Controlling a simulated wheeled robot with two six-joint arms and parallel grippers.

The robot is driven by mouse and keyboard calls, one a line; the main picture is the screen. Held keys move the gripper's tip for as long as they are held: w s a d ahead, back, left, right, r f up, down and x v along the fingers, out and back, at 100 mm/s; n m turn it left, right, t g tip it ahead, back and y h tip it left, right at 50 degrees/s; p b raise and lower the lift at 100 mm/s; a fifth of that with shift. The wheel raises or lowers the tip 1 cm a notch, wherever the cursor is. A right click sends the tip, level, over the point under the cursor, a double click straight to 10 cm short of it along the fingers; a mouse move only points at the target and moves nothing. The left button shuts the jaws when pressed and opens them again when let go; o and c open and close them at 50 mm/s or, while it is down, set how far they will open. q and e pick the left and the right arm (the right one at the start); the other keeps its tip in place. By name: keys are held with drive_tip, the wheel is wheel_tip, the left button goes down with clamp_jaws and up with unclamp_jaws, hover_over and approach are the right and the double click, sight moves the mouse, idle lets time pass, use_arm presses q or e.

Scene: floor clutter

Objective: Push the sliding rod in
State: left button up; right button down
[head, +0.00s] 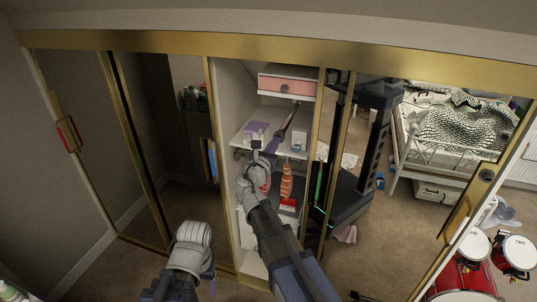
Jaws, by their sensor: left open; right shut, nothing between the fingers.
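The open wardrobe section (226,100) has a pink-fronted drawer (287,85) at its top and shelves below. A dark slanted bar (288,120) runs down from under the drawer toward my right gripper (257,146); I cannot tell for sure whether it is the sliding rod. My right gripper is shut and empty, inside the opening in front of the shelf, close to the bar's lower end; contact cannot be made out. My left gripper (207,268) is open, low in front of the wardrobe, its fingers mostly hidden by its wrist.
A purple box (255,131) stands on the shelf; an orange bottle (286,184) and a red item (288,205) are lower down. Gold-framed mirror doors (183,140) flank the opening. The right mirror reflects my body, a bed and red drums.

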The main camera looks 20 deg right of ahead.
sight(290, 116)
drive_tip(key=x, duration=2.1)
drive_tip(key=shift+w+a+f, duration=0.2)
drive_tip(key=shift+a, duration=0.1)
drive_tip(key=shift+s+a, duration=0.2)
drive_tip(key=shift+s, duration=0.25)
drive_tip(key=v, duration=1.3)
drive_tip(key=shift+a, duration=0.2)
use_arm(q)
drive_tip(key=shift+s+a+f, duration=0.1)
drive_tip(key=shift+a+f, duration=0.05)
drive_tip(key=shift+a, duration=0.2)
